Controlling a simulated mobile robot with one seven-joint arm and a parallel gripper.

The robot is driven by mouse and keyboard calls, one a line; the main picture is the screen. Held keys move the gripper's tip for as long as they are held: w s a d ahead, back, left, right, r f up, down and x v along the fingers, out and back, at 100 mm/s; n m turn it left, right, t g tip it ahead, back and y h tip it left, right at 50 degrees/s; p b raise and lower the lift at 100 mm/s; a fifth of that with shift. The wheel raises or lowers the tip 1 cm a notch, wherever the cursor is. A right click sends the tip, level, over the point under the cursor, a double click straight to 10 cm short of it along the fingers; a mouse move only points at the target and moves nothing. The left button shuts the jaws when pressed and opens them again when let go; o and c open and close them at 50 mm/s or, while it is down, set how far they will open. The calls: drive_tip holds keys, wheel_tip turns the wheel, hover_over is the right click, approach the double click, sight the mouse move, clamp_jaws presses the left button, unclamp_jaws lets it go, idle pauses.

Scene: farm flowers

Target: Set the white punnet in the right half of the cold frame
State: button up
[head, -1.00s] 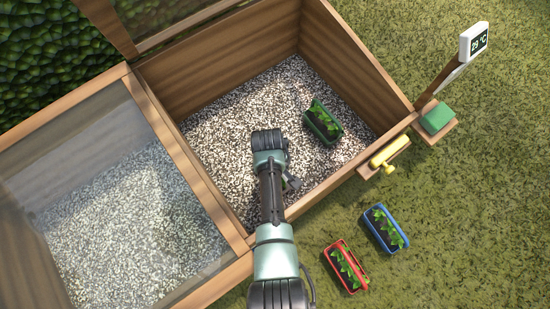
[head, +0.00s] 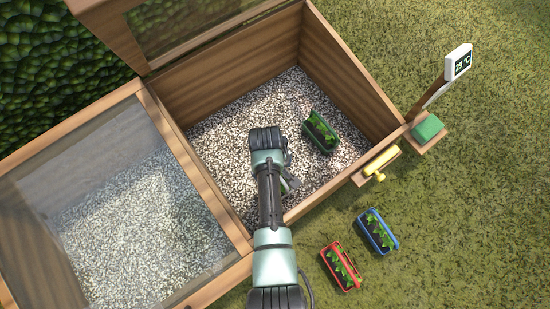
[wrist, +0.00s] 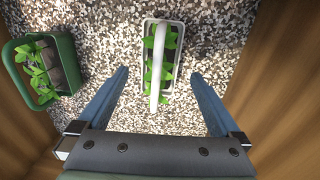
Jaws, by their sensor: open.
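The white punnet (wrist: 147,55) stands upright on gravel in the right half of the cold frame, with green seedlings inside and its pale handle arching over them. My gripper (wrist: 160,73) is open, and its two fingers reach toward the punnet, one on each side of its near end. Neither finger visibly touches it. In the head view my arm covers most of the punnet; only a bit of green shows beside the wrist. The cold frame's right half (head: 248,122) has its lid raised. The left half (head: 128,225) is under a closed glass lid.
A green punnet (wrist: 66,68) with seedlings stands on the gravel beside the white one. Blue (head: 392,226) and red (head: 328,258) punnets stand on the grass outside. A yellow handle (head: 376,162) and a thermometer display (head: 459,61) sit by the front right corner. Wooden walls surround the gravel.

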drive_tip(key=shift+s+a+r+p, duration=0.15)
drive_tip(key=shift+r+p, duration=0.95)
drive_tip(key=shift+r, duration=1.1)
